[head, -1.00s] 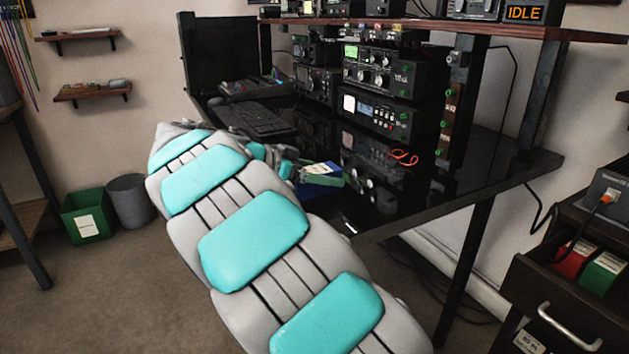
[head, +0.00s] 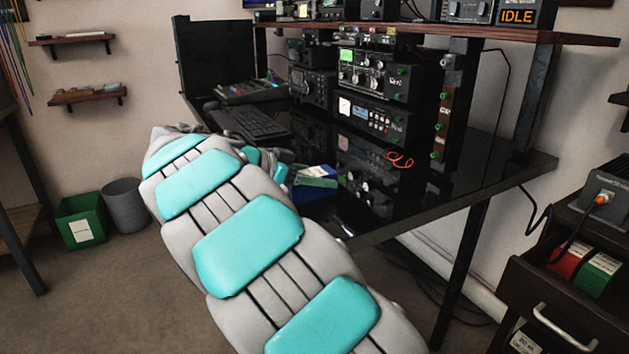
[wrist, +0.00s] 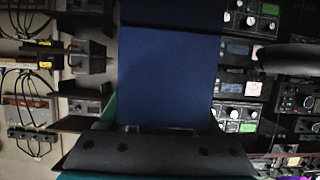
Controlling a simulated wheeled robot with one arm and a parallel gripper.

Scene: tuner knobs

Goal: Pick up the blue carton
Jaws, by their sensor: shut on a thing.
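The blue carton (head: 325,171) shows beyond my arm in the head view, at the near edge of the black desk, with a pale strip on its top. My gripper (head: 298,176) is shut on it, and my arm hides much of the grip. In the wrist view the carton's plain dark blue face (wrist: 168,75) fills the upper middle. A dark finger pad lies across the bottom of that view, against the carton's lower end. A green piece (head: 317,182) sits right beside the carton; I cannot tell what it is. Whether the carton touches the desk is unclear.
The glossy black desk (head: 400,205) holds a keyboard (head: 248,123), stacked radio units (head: 372,75) and a red cable loop (head: 400,160). A shelf (head: 450,31) runs above. A drawer at right holds red and green boxes. Bins stand on the floor at left.

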